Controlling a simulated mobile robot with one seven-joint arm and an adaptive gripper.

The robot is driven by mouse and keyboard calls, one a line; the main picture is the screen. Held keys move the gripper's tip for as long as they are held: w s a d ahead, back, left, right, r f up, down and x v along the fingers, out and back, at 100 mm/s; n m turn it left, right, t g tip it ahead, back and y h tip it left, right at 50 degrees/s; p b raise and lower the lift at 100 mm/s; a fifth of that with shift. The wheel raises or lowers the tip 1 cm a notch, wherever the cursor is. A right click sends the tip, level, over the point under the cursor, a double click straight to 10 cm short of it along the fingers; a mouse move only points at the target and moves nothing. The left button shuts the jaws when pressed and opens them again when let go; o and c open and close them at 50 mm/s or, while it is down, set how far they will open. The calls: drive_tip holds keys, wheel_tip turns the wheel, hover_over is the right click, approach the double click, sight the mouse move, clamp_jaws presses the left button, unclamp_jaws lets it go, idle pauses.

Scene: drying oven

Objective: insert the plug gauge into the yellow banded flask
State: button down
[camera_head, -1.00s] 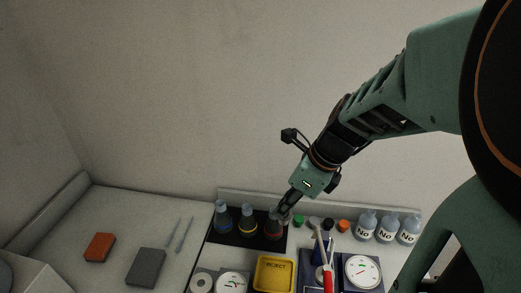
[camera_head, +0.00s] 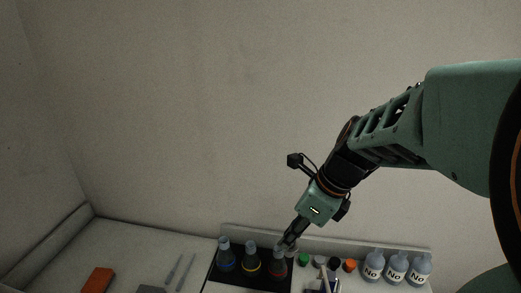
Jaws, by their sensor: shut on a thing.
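The yellow banded flask (camera_head: 251,262) stands upright on a black mat (camera_head: 214,275), between a blue banded flask (camera_head: 226,260) on its left and a red banded flask (camera_head: 278,266) on its right. My gripper (camera_head: 286,244) points down and left, right at the top of the red banded flask in the picture, up and to the right of the yellow one. It is shut on a small grey thing, apparently the plug gauge. That thing is mostly hidden by the fingers and too small to make out clearly. I cannot tell whether it touches the red banded flask.
Small green (camera_head: 303,259), black (camera_head: 334,263) and orange (camera_head: 349,265) caps lie right of the mat. Several bottles labelled "No" (camera_head: 397,266) stand further right. An orange block (camera_head: 98,280) and thin rods (camera_head: 179,272) lie on the left. A low ledge runs behind.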

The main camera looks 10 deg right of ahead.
drive_tip(key=w+a+f+b, duration=0.2)
drive_tip(key=w+a+f, duration=0.2)
drive_tip(key=w, duration=0.4)
drive_tip(key=w+a+f+b, duration=0.2)
drive_tip(key=w+f, duration=0.3)
drive_tip(key=w, duration=0.3)
drive_tip(key=shift+w+a, duration=0.4)
drive_tip(key=shift+a, duration=0.45)
wheel_tip(320, 180, down, 5)
drive_tip(key=b, duration=0.2)
drive_tip(key=shift+b, duration=0.3)
drive_tip(key=shift+p, duration=0.75)
idle(0.5)
drive_tip(key=shift+f+b, duration=0.6)
drive_tip(key=shift+f, duration=0.55)
idle(0.3)
